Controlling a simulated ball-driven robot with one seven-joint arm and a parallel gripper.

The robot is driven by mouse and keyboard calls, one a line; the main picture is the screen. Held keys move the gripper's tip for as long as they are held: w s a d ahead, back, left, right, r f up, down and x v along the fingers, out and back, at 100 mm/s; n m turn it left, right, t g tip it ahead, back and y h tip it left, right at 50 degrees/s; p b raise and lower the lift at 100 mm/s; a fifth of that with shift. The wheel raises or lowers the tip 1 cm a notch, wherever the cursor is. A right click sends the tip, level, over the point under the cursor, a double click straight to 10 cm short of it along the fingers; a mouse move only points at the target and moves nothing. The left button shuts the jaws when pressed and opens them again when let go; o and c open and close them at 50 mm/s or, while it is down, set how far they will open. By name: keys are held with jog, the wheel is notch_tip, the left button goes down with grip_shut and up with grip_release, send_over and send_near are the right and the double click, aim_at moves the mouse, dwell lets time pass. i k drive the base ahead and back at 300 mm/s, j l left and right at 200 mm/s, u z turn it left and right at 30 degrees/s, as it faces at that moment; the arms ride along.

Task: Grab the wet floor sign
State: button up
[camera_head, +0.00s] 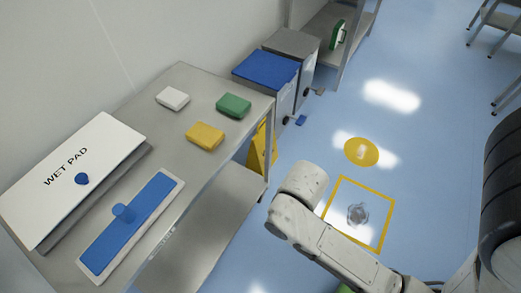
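A yellow panel (262,147), which looks like the wet floor sign, stands on the floor at the far end of the steel table. The table's corner and leg hide part of it, and no writing on it can be read. My arm reaches in from the lower right, with a rounded white part near the middle of the picture, to the right of the table and nearer than the yellow panel. I see no gripper fingers and nothing held.
The steel table (185,88) bears a wet pad box (95,150), a blue flat mop (145,215) and several coloured pads. Bins with a blue lid (266,68) stand behind. A yellow floor square (379,187) and yellow disc (362,152) lie right. Blue floor there is open.

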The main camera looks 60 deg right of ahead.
aim_at(255, 162)
jog(key=i+l, duration=0.15)
jog(key=l, duration=0.2)
jog(key=i+l, duration=0.1)
jog(key=l, duration=0.3)
jog(key=i+l, duration=0.15)
jog(key=l, duration=0.2)
jog(key=i+l, duration=0.1)
jog(key=l, duration=0.3)
jog(key=i+l, duration=0.15)
jog(key=l, duration=0.2)
jog(key=i+l, duration=0.15)
jog(key=i, duration=0.25)
jog(key=l+z, duration=0.05)
